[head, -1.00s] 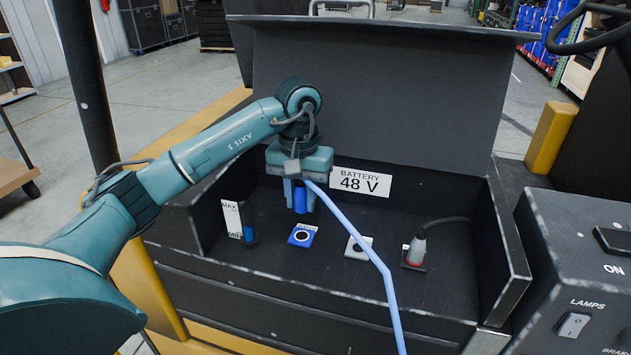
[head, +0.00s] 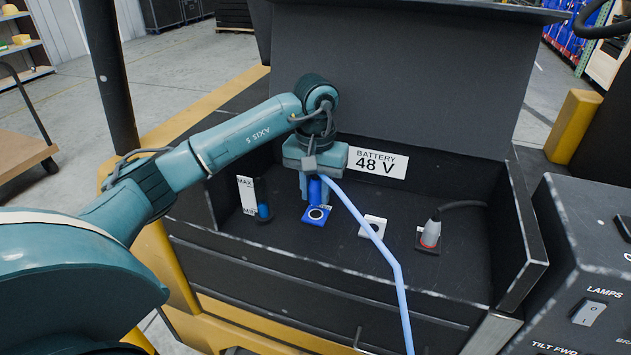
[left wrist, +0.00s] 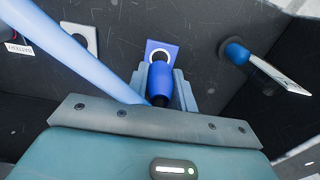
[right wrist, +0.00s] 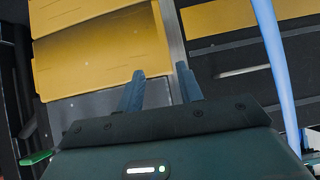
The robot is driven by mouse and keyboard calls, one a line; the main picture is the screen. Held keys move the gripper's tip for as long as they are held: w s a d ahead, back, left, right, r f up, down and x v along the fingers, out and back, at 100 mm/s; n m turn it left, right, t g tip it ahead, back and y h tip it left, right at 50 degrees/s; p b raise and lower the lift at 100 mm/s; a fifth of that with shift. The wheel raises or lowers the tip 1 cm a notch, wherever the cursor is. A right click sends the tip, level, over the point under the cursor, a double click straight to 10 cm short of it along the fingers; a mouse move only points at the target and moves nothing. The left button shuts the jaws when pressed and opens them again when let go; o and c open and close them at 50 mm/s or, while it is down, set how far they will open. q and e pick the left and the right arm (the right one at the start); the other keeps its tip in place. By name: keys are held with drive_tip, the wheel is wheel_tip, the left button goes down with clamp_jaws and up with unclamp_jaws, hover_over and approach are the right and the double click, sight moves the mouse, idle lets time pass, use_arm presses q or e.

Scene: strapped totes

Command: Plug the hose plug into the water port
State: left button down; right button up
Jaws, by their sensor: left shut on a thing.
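The blue hose plug (head: 314,188) is in my left gripper (head: 314,193), which is shut on it over the black bay. The plug also shows between the fingers in the left wrist view (left wrist: 170,69), its front end pointing at the port. The water port is a blue square plate with a dark round hole (head: 317,215), right below the plug. In the left wrist view the plug's front end overlaps the lower edge of the port's ring (left wrist: 160,46); I cannot tell whether they touch. My right gripper (right wrist: 160,82) is open and empty, seen only in its wrist view.
The light blue hose (head: 385,254) runs from the plug across the bay's front. A white port plate (head: 373,227) and a grey-red connector (head: 431,234) sit to the right. A blue-capped level stick (head: 264,211) stands left. The raised lid (head: 420,80) is behind.

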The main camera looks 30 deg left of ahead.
sight(316, 203)
use_arm(q)
wheel_tip(316, 203, down, 2)
drive_tip(key=shift+f+b, duration=0.1)
drive_tip(key=shift+b, duration=0.35)
use_arm(e)
drive_tip(key=shift+w+a, duration=0.15)
drive_tip(key=shift+w, duration=0.05)
drive_tip(key=shift+s, duration=0.15)
drive_tip(key=shift+s+f, duration=0.1)
drive_tip(key=shift+f, duration=0.35)
use_arm(q)
drive_tip(key=shift+b, duration=0.3)
use_arm(e)
drive_tip(key=shift+w+r, duration=0.2)
drive_tip(key=shift+w, duration=0.15)
drive_tip(key=shift+s+f, duration=0.15)
drive_tip(key=shift+s, duration=0.1)
drive_tip(key=shift+s+f, duration=0.1)
drive_tip(key=shift+f, duration=0.2)
use_arm(q)
drive_tip(key=shift+f+b, duration=0.6)
use_arm(e)
drive_tip(key=shift+f, duration=0.2)
use_arm(q)
drive_tip(key=c, duration=1.1)
unclamp_jaws()
